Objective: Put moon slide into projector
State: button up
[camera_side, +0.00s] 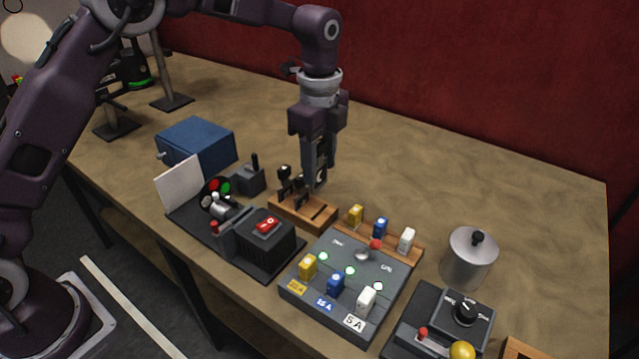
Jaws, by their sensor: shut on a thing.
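A wooden slide rack (310,213) stands in the middle of the table with small dark slides (285,172) upright at its left part. My gripper (316,184) points straight down over the right part of the rack, shut on a dark slide that its fingers mostly hide. I cannot make out the picture on it, nor tell whether it is clear of the rack. The projector (262,243), a black box with a red switch on top, stands on a dark base just in front and to the left of the rack. A white screen card (180,185) stands at the base's left end.
A grey fuse panel (334,312) with coloured fuses is right of the projector, with a wooden fuse strip (400,245) behind it. A blue box (197,146) is at the left. A metal canister (469,259) and a dial box (464,309) are at the right.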

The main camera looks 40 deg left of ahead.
jog(key=shift+r, duration=0.4)
jog(key=r, duration=0.7)
jog(key=shift+s+a+r, duration=0.2)
jog(key=shift+a, duration=0.05)
jog(key=s+a, duration=0.8)
jog(key=s, duration=0.5)
notch_tip(320, 180, down, 9)
jog(key=shift+w, duration=0.4)
jog(key=shift+a+f, duration=0.1)
jog(key=shift+f, duration=1.7)
dwell(0.9)
